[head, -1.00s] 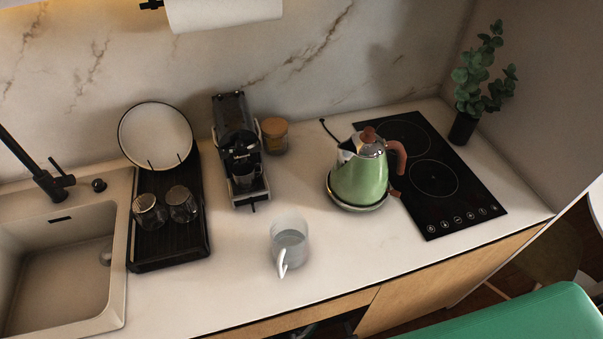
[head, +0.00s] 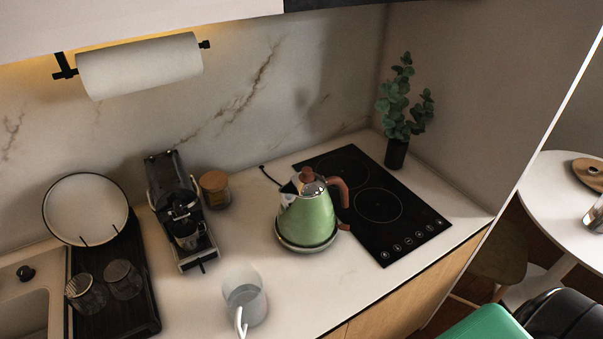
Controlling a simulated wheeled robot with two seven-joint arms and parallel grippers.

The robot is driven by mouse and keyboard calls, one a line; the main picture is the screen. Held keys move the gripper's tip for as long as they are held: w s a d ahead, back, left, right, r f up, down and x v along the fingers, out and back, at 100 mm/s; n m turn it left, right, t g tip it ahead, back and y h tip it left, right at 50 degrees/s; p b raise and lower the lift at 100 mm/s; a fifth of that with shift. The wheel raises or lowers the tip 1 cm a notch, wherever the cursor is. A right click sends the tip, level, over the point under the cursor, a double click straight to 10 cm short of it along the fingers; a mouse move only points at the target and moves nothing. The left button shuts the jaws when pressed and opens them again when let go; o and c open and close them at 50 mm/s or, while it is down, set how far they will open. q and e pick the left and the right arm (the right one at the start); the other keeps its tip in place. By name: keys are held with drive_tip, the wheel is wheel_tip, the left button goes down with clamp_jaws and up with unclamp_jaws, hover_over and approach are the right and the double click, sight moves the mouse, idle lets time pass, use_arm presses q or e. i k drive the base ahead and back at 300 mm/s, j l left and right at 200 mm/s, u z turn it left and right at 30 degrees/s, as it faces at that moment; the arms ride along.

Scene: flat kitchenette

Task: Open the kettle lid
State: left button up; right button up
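The green kettle (head: 306,220) stands upright on its round base (head: 303,247) on the counter, beside the left edge of the black cooktop. Its lid (head: 309,182) is silver with a brown knob on top, and it looks closed. The brown handle (head: 341,192) is on the kettle's right side and the spout points left. Neither gripper shows in the head view.
A clear jug (head: 244,298) stands on the counter at front left of the kettle. A coffee machine (head: 181,208) and a lidded jar (head: 215,189) are behind left. The cooktop (head: 373,205) and a potted plant (head: 397,150) are right. Counter around the kettle's front is clear.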

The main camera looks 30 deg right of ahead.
sight(307, 183)
drive_tip(key=k+l+z, duration=0.15)
drive_tip(key=z, duration=0.35)
drive_tip(key=k+l+z, duration=0.15)
drive_tip(key=l+z, duration=0.15)
drive_tip(key=z, duration=0.2)
drive_tip(key=l+z, duration=0.3)
drive_tip(key=z, duration=0.2)
drive_tip(key=k, duration=0.05)
